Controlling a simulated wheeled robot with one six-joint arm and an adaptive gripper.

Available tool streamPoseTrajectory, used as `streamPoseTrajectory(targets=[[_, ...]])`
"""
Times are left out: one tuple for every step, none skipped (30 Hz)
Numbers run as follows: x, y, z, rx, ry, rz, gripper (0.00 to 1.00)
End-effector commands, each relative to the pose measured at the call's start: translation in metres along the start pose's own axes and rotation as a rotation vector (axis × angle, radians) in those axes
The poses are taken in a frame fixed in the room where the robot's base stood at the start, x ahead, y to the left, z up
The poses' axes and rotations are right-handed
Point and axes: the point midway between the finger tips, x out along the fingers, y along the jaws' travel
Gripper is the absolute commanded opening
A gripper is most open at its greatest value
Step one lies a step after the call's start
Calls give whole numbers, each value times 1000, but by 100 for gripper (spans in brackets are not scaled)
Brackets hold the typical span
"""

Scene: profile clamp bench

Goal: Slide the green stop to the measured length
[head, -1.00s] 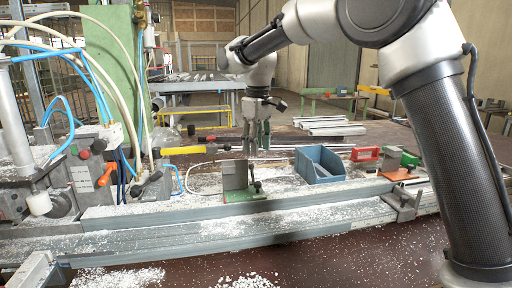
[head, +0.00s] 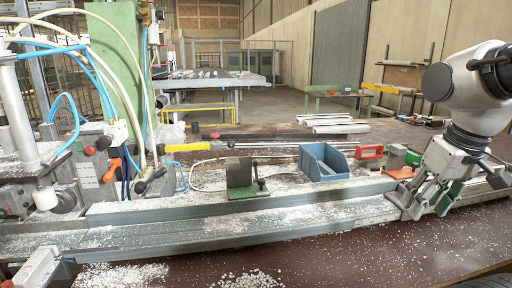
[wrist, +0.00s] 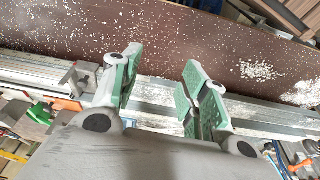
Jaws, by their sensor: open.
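The green stop (head: 248,190) sits on the back side of the long grey rail (head: 300,215), left of the blue bin in the head view. It has a green base, an upright grey block and a small lever. I cannot make it out in the wrist view. My gripper (head: 432,205) is far to its right, over the rail's right end. In the wrist view my gripper (wrist: 160,88) shows two green-padded fingers spread apart with nothing between them. The rail (wrist: 160,116) passes beneath them. A grey clamp (wrist: 84,76) lies beside the left finger there.
A blue bin (head: 324,162), a red block (head: 369,152) and an orange pad (head: 399,173) stand behind the rail. A machine with hoses and an orange lever (head: 111,170) stands at the left. White chips (head: 120,274) litter the rail and brown bench.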

Motion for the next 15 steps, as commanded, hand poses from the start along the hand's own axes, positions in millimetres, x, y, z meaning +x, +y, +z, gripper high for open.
streamPoseTrajectory(targets=[[-5,7,9,30,31,8,44],[-8,10,13,45,48,13,44],[-13,13,15,63,71,19,44],[-18,16,16,75,89,23,44],[-21,18,17,85,103,27,44],[-24,20,18,98,117,32,44],[-26,22,19,106,123,35,44],[-26,23,19,112,125,37,44],[-26,24,20,117,124,38,44],[-26,25,20,119,123,39,44],[-26,25,20,119,123,39,44],[-26,25,20,119,122,39,44],[-26,25,19,118,122,39,44],[-26,24,19,118,122,39,44],[-26,24,19,118,122,38,44]])
